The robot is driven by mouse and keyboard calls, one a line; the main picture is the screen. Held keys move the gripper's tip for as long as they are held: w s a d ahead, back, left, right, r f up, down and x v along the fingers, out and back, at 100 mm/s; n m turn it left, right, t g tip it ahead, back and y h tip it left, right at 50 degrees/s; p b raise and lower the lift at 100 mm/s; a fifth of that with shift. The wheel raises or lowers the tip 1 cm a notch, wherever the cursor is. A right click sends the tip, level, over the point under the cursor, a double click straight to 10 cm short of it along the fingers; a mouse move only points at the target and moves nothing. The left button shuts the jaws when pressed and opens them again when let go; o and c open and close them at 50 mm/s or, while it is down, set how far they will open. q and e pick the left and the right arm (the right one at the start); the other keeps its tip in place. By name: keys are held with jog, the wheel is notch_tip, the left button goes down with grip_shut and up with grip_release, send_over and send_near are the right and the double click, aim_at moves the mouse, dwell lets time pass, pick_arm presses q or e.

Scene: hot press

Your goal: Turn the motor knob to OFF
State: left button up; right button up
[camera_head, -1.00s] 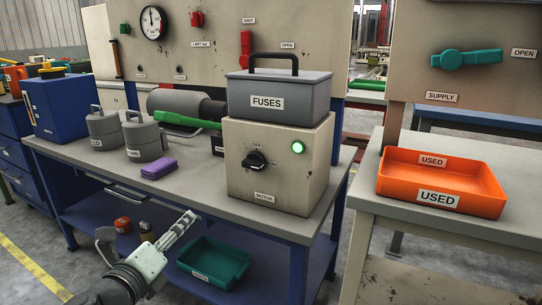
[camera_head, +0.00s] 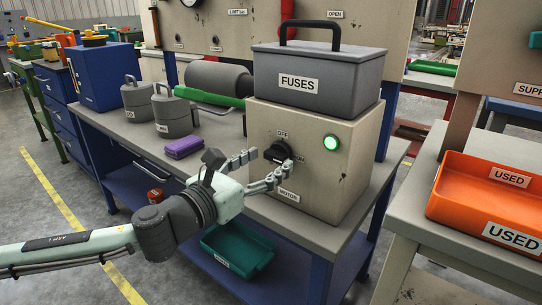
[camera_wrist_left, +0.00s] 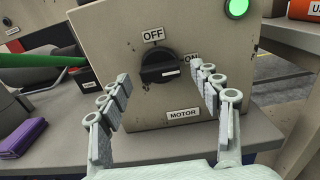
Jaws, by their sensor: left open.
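The black motor knob (camera_head: 278,152) is on the front of a beige box (camera_head: 323,180), with OFF above it, ON to its right and a MOTOR label below. In the left wrist view the knob (camera_wrist_left: 161,70) has its grip bar lying roughly level, its white mark toward ON. A green lamp (camera_head: 331,143) glows at the box's upper right. My left gripper (camera_head: 263,169) is open in front of the box, its fingers reaching toward the knob. In the wrist view the fingers (camera_wrist_left: 160,88) stand either side of and below the knob, apart from it. My right gripper is not in view.
A grey FUSES case (camera_head: 320,85) sits on the box. An orange USED tray (camera_head: 485,205) is on the right table. A teal bin (camera_head: 238,248) is below.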

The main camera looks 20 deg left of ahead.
pick_arm(q)
jog(key=shift+x, duration=0.85)
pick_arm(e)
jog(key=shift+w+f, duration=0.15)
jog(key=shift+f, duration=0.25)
pick_arm(q)
jog(key=c, duration=1.2)
jog(key=shift+o, duration=0.2)
